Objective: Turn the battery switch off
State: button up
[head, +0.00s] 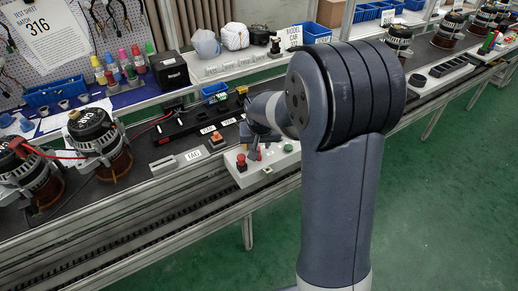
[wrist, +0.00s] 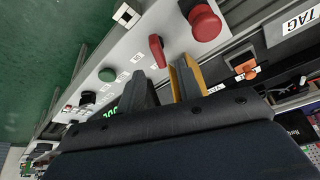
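A white control panel (head: 276,165) stands at the front edge of the bench, and it also shows in the wrist view (wrist: 133,52). A red lever-like switch handle (wrist: 157,50), probably the battery switch, stands on it. My gripper (wrist: 161,70) has a dark finger on the left and a yellow-faced finger on the right, with a gap between them. The handle lies just beyond the fingertips, roughly in line with the gap; I cannot tell whether either finger touches it. In the head view my gripper (head: 250,139) is small and partly hidden by my arm.
A red mushroom button (wrist: 204,22) sits close to the right of the handle. A green button (wrist: 107,75) and a black knob (wrist: 88,97) lie to its left. An orange rocker (wrist: 245,67) is on a separate dark unit. Alternators (head: 98,141) stand at the left.

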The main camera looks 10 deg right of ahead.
aim_at(259, 149)
jog(key=shift+x, duration=2.1)
grip_shut()
